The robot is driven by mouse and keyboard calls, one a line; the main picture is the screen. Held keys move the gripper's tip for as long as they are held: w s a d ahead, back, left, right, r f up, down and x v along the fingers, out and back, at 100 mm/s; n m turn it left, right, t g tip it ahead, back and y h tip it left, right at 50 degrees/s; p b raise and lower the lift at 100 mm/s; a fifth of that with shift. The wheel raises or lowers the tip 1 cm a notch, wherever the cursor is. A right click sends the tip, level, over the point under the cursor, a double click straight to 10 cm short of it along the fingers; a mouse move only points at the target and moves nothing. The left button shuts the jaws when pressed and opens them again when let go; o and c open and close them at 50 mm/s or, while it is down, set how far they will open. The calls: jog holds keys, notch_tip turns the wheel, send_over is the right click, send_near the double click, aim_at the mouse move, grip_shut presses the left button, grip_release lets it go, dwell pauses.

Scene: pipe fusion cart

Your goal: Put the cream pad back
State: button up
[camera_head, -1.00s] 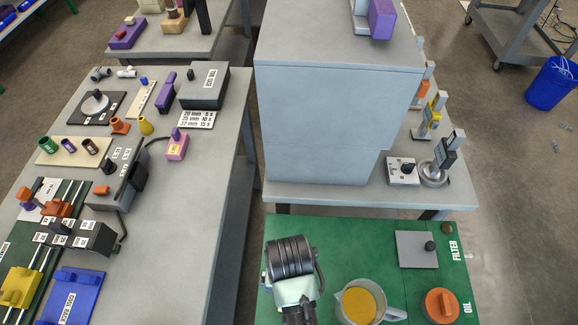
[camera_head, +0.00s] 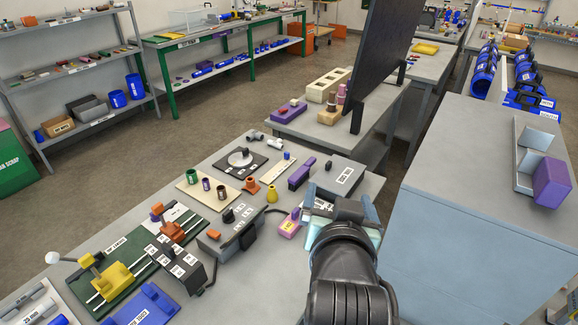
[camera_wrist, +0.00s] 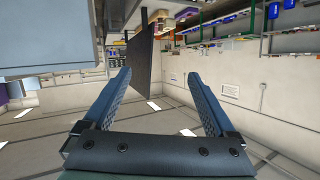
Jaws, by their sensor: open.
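In the head view my gripper (camera_head: 335,215) is partly hidden by my wrist, above the right edge of the near grey table (camera_head: 240,285). I cannot tell which thing is the cream pad. Cream-coloured things in the head view are a block with hollows (camera_head: 327,84) on the farther table, a board (camera_head: 187,190) under several small cups, and a smaller board (camera_head: 262,173) with a blue piece.
A black screen (camera_head: 385,55) stands upright on the farther table. A blue-grey cabinet (camera_head: 480,225) fills the right side, with a purple block (camera_head: 553,185) on top. A grey box (camera_head: 338,177) and a purple fixture (camera_head: 289,224) lie near my gripper. Floor is open at the left.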

jog(key=s+a+r+n+t, duration=0.1)
jog(key=a+r+t, duration=0.15)
jog(key=r, duration=0.65)
jog(key=s+a+r+n+t, duration=0.1)
jog(key=r+t, duration=0.3)
jog(key=r, duration=0.5)
jog(key=s+a+r+t+y, duration=0.1)
jog(key=s+a+r+t, duration=0.1)
jog(key=s+r, duration=0.3)
jog(key=s+a+r+n+t+y, duration=0.1)
jog(key=s+r+t, duration=0.4)
jog(key=r, duration=0.7)
jog(key=shift+s+a+r, duration=0.25)
jog(key=shift+a+r, duration=0.05)
jog(key=shift+a, duration=0.25)
